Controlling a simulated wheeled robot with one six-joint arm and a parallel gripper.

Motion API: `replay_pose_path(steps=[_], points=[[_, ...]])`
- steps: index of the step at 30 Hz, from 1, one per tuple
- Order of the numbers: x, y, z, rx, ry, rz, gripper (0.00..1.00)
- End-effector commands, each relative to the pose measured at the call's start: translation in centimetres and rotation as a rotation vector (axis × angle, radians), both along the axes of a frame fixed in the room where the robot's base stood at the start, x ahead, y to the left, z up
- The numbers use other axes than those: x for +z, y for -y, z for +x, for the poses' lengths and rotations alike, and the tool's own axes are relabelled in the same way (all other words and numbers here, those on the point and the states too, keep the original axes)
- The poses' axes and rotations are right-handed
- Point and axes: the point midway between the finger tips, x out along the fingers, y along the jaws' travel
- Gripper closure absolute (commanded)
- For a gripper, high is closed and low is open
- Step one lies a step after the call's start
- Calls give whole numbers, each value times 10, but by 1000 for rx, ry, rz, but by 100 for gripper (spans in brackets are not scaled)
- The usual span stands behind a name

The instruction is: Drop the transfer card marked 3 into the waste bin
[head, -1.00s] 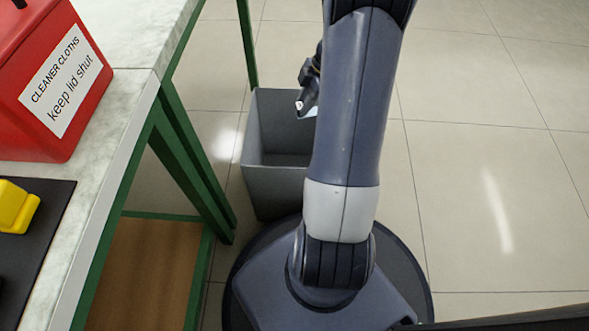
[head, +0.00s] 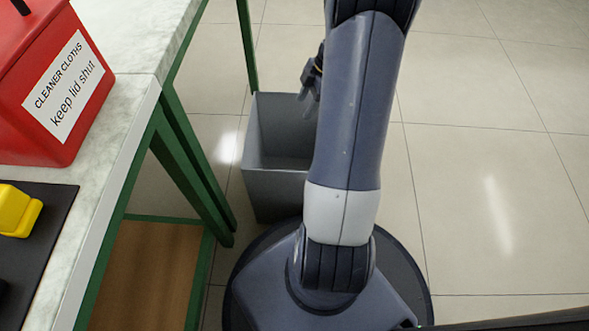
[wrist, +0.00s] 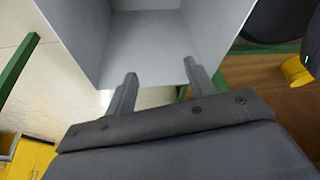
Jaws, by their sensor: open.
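The grey waste bin (head: 274,192) stands on the floor beside the bench, partly behind my arm in the head view. My gripper (head: 309,98) is over the bin, its fingers pointing down; part of it is hidden by my arm. In the wrist view my gripper (wrist: 160,76) has its two fingers apart with nothing between them. The bin (wrist: 222,28) fills the upper middle of that view, past the fingertips. The transfer card marked 3 is not visible in either current view. The bin's floor is only partly seen.
A red box labelled cleaner cloths (head: 38,120) stands on the bench (head: 130,95) at left. A yellow object (head: 17,211) sits on a black mat (head: 50,222). Green bench legs (head: 178,165) and a wooden lower shelf (head: 150,270) are close to the bin. The tiled floor at right is clear.

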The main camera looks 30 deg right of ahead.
Motion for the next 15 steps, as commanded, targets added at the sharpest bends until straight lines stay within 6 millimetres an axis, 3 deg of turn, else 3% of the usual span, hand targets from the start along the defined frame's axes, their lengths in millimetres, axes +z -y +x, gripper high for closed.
replay_pose_path(steps=[3,9,15], points=[[28,10,-2,-2,4,-3,48],[64,23,-8,-1,2,-2,48],[83,32,-11,-1,1,-2,48]])
